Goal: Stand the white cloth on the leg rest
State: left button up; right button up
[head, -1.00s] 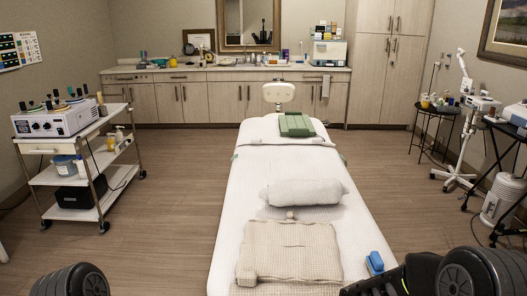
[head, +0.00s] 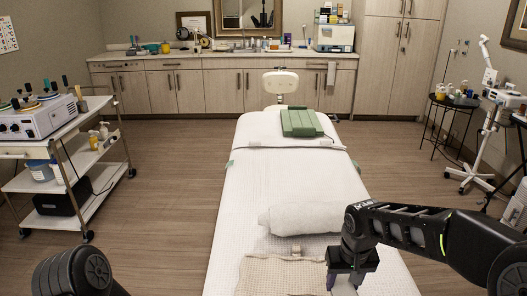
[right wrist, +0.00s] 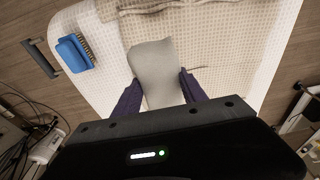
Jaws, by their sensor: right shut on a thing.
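My right gripper (head: 345,281) points down over the bed, beside the beige blanket. In the right wrist view its purple fingers (right wrist: 156,95) are shut on a pale, greyish-white cloth (right wrist: 154,65). The cloth sticks out beyond the fingertips; its lower part is hidden between them. A white padded bolster (head: 300,217), perhaps the leg rest, lies across the bed just behind the gripper, partly covered by my right arm. My left gripper is not in view; only part of my left arm shows at lower left.
The beige waffle blanket (head: 278,276) lies on the white bed (head: 240,190). A blue brush (right wrist: 75,52) lies at the bed's edge. A trolley (head: 108,181) stands left; a black side table (head: 455,101) stands right.

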aim_at(377, 278)
jog(key=u, duration=1.35)
jog(key=k+l, duration=0.15)
jog(key=l, duration=0.25)
jog(key=k+l, duration=0.15)
jog(key=l, duration=0.25)
jog(key=k+l, duration=0.15)
jog(key=l, duration=0.2)
jog(key=k+l, duration=0.15)
jog(key=l, duration=0.25)
